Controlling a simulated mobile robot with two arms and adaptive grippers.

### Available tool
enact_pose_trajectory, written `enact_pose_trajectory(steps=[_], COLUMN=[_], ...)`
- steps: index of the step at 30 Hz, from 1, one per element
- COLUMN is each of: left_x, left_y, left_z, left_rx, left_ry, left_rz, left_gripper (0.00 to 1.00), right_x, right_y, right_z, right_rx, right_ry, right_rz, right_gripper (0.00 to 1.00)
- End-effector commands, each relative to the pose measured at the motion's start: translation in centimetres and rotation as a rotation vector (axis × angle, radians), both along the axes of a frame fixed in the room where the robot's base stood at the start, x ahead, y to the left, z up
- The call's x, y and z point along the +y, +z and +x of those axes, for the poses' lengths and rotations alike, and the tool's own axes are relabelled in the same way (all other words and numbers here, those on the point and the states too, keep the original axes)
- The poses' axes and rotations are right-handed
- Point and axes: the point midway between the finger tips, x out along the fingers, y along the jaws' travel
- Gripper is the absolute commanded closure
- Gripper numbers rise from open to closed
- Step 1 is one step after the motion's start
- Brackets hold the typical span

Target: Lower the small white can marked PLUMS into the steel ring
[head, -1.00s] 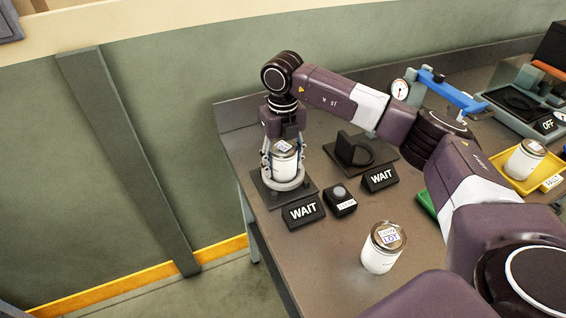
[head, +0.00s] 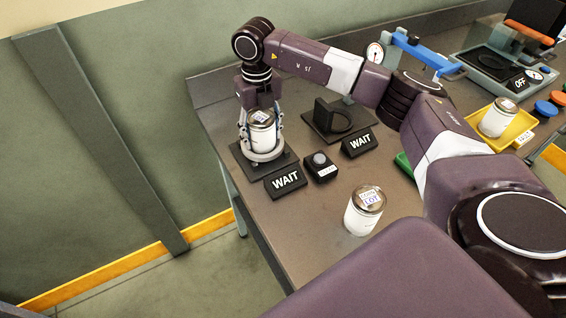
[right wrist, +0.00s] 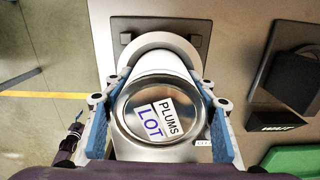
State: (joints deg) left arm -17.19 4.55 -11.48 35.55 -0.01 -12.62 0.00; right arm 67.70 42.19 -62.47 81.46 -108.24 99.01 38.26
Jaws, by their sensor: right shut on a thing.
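The white can marked PLUMS (head: 262,138) is upright between the fingers of my right gripper (head: 261,128), which is shut on it. In the right wrist view its metal lid (right wrist: 150,108) faces me, with a PLUMS LOT label, and a blue-padded finger lies on each side. The steel ring (head: 268,157) sits on a dark plate at the left end of the bench. The can's lower end is at the ring, and the ring's front hides its base. I cannot tell how deep the can is. The ring's far arc shows in the right wrist view (right wrist: 158,42). My left gripper is out of view.
Two black WAIT signs (head: 286,181) (head: 359,143) and a button box (head: 320,167) stand near the ring. A black holder (head: 334,120) is behind. Another white can (head: 363,218) stands in front; one more (head: 497,120) is on a yellow tray (head: 523,122).

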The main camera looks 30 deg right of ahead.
Motion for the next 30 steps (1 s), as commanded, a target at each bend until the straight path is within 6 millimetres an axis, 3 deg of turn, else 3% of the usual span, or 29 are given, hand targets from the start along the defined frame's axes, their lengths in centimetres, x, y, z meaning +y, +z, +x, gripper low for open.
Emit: enact_pose_trajectory(steps=[14,15,20,26,30], left_x=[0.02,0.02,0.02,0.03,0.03], left_y=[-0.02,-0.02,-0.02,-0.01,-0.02], left_z=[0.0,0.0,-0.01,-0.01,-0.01], left_rx=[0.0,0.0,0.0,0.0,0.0], left_ry=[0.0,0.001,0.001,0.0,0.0], left_rz=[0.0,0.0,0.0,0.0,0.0], left_gripper=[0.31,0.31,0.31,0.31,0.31], right_x=[0.05,0.05,0.04,0.03,0.01], right_y=[-0.19,-0.19,-0.17,-0.1,-0.15], right_z=[-0.16,-0.16,-0.14,-0.08,-0.09], right_rx=[0.005,0.006,0.005,0.003,0.003], right_ry=[0.002,0.002,0.001,0.001,0.001], right_rz=[-0.001,-0.001,-0.001,0.0,-0.001], right_gripper=[0.86,0.46,0.28,0.28,0.13])
